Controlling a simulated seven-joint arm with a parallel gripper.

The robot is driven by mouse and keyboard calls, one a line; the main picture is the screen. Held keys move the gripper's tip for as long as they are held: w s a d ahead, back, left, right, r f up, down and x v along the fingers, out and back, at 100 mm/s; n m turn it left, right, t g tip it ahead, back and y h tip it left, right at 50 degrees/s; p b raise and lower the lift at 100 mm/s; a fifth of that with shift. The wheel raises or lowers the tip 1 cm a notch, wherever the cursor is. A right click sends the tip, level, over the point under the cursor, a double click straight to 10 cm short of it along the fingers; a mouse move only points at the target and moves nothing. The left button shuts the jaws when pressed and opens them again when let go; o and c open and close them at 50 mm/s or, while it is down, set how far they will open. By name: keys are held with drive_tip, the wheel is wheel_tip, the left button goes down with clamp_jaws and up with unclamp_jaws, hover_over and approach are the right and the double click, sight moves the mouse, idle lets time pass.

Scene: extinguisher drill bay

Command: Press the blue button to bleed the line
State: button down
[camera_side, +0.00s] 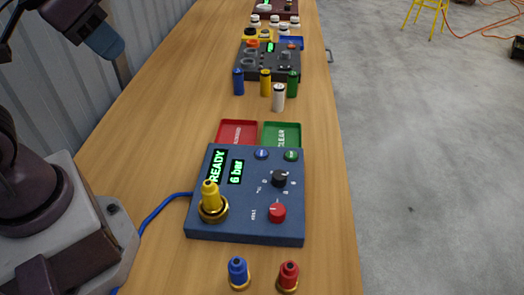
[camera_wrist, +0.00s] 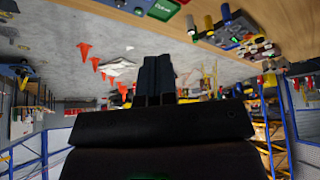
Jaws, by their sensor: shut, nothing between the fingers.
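A blue control box (camera_side: 240,228) sits on the wooden bench in the side view. Its green display reads READY and 6 bar. The small blue button (camera_side: 262,154) is near its far edge, left of a green button (camera_side: 291,155). My gripper (camera_side: 117,48) is high at the upper left of the side view, well apart from the box. In the wrist view its dark fingers (camera_wrist: 158,62) are together with nothing between them. The blue button cannot be made out in the wrist view.
The box also carries a black knob (camera_side: 280,178), a red knob (camera_side: 277,212) and a yellow fitting (camera_side: 211,194) in a brass socket. Red (camera_side: 237,127) and green (camera_side: 283,128) trays lie behind it. Blue (camera_side: 238,270) and red (camera_side: 288,274) fittings stand in front.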

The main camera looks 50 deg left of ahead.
wheel_tip(320, 180, down, 6)
drive_tip(key=w+r+g, duration=0.1)
drive_tip(key=w+g, duration=0.2)
drive_tip(key=m+t+h, duration=0.1)
drive_tip(key=m+t, duration=0.5)
drive_tip(key=m, duration=0.5)
hover_over(262, 154)
wheel_tip(262, 154, down, 15)
drive_tip(key=shift+r, duration=0.1)
drive_tip(key=shift+f, duration=4.45)
drive_tip(key=shift+f, duration=0.1)
drive_tip(key=shift+f, duration=0.3)
